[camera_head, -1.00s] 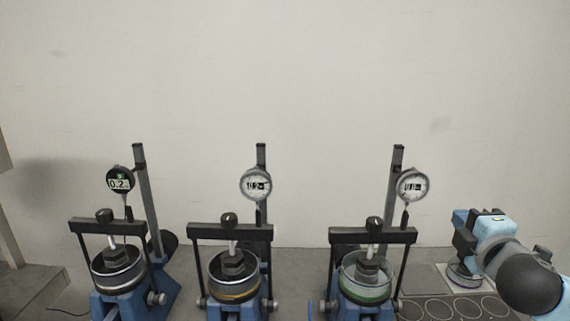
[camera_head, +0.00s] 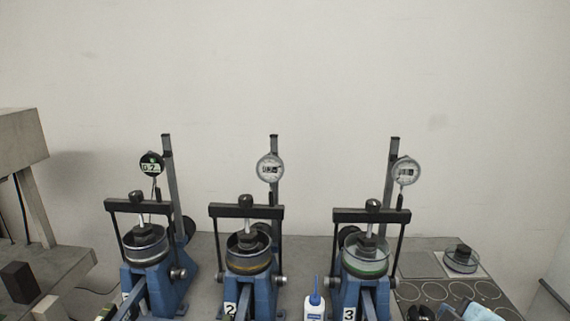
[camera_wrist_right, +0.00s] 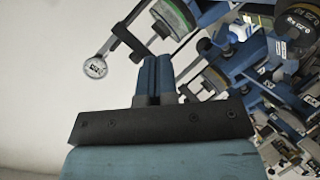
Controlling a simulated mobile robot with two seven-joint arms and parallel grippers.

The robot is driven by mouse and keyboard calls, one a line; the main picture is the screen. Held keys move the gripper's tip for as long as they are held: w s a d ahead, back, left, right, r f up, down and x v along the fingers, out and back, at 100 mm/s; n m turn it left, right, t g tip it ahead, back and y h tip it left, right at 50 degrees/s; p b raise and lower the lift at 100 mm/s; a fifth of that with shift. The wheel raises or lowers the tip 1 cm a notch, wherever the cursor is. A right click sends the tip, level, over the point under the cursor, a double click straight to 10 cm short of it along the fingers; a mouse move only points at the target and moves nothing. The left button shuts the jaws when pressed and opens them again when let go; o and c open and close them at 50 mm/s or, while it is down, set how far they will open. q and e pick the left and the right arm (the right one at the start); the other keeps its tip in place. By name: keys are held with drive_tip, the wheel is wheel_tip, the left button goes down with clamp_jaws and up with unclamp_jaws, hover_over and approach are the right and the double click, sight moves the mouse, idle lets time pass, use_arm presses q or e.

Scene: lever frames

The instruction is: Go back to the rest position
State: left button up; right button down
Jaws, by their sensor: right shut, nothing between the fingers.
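My right gripper shows in the right wrist view (camera_wrist_right: 156,62), its two blue fingers shut together with nothing between them. In the head view only parts of my right arm show at the bottom edge, right of frame 3; the fingertips are hidden there. Three blue lever frames stand in a row: the left one (camera_head: 156,290), the middle one marked 2 (camera_head: 263,296) and the right one marked 3 (camera_head: 349,291). Each carries a round cell under a black crossbar and a dial gauge on a post. My left gripper is not in view.
A round dish with a dark weight (camera_head: 461,259) sits on a pale square at the right. A mat with printed circles (camera_head: 433,291) lies before it. A white bottle with blue cap (camera_head: 314,307) stands between frames 2 and 3. A concrete structure (camera_head: 22,140) is at the left.

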drive_tip(key=s+a+f+m+g+y, duration=0.15)
drive_tip(key=s+f+m+g, duration=0.35)
drive_tip(key=s+f, duration=0.55)
drive_tip(key=s+a+f+m+g, duration=0.2)
drive_tip(key=s+f+m+g, duration=0.4)
drive_tip(key=s, duration=0.8)
drive_tip(key=w+a+f+n+t+y, duration=0.1)
drive_tip(key=w+a+f+t, duration=0.2)
drive_tip(key=f, duration=0.4)
drive_tip(key=w+a+f+n+t+y, duration=0.1)
drive_tip(key=w+a+f+t+y, duration=0.1)
drive_tip(key=f+t, duration=0.3)
wheel_tip(320, 180, down, 3)
drive_tip(key=shift+w+a+r+n+t, duration=0.1)
drive_tip(key=shift+w+a+n+t, duration=0.25)
drive_tip(key=shift+w+a, duration=0.45)
